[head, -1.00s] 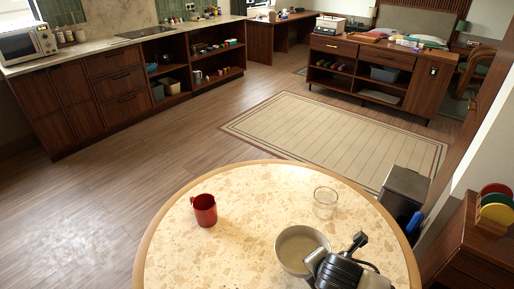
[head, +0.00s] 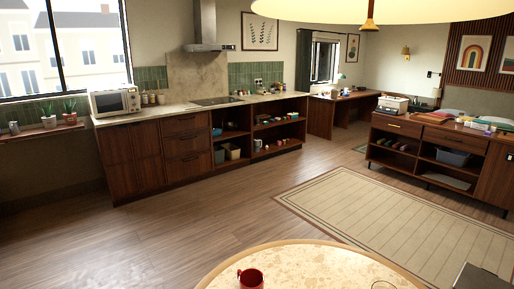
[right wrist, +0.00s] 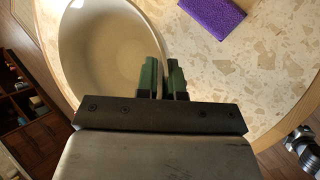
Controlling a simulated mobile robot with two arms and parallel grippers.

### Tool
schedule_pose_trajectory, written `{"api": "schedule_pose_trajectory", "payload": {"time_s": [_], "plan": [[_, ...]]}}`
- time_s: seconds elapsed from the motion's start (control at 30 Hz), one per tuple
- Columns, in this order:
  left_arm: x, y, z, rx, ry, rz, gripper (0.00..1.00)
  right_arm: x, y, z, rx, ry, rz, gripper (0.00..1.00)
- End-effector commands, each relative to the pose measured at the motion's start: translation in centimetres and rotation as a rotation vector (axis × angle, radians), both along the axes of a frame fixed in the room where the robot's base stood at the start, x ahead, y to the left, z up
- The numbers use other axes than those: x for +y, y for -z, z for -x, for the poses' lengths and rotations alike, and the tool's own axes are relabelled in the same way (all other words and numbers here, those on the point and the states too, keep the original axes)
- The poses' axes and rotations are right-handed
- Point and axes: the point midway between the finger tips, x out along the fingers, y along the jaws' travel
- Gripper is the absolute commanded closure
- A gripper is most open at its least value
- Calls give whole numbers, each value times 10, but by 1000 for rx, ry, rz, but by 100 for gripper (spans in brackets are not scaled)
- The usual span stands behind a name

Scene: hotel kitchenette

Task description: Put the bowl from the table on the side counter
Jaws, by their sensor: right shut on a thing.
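In the head view a pale kitchen counter (head: 172,109) runs along the back wall, and a wooden sideboard (head: 408,128) stands at the right. I cannot tell which is the side counter. My left gripper is not in view.
A red mug (head: 250,279) stands on the table, and a glass rim (head: 383,285) shows beside it. A purple item (right wrist: 212,16) lies near the bowl. The counter holds a microwave (head: 115,102) and a cooktop (head: 215,101). The sideboard top is crowded. The wooden floor (head: 190,220) is open.

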Motion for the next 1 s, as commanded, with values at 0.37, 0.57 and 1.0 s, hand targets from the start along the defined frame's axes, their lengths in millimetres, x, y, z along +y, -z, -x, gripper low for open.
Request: {"api": "schedule_pose_trajectory", "payload": {"time_s": [0.37,0.57,1.0], "plan": [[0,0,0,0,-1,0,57,-33,-47,5,-14,709,-5,100],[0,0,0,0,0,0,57,-55,-72,7,-10,987,-6,100],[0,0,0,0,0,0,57,-63,-68,10,1,1087,-4,100]]}}
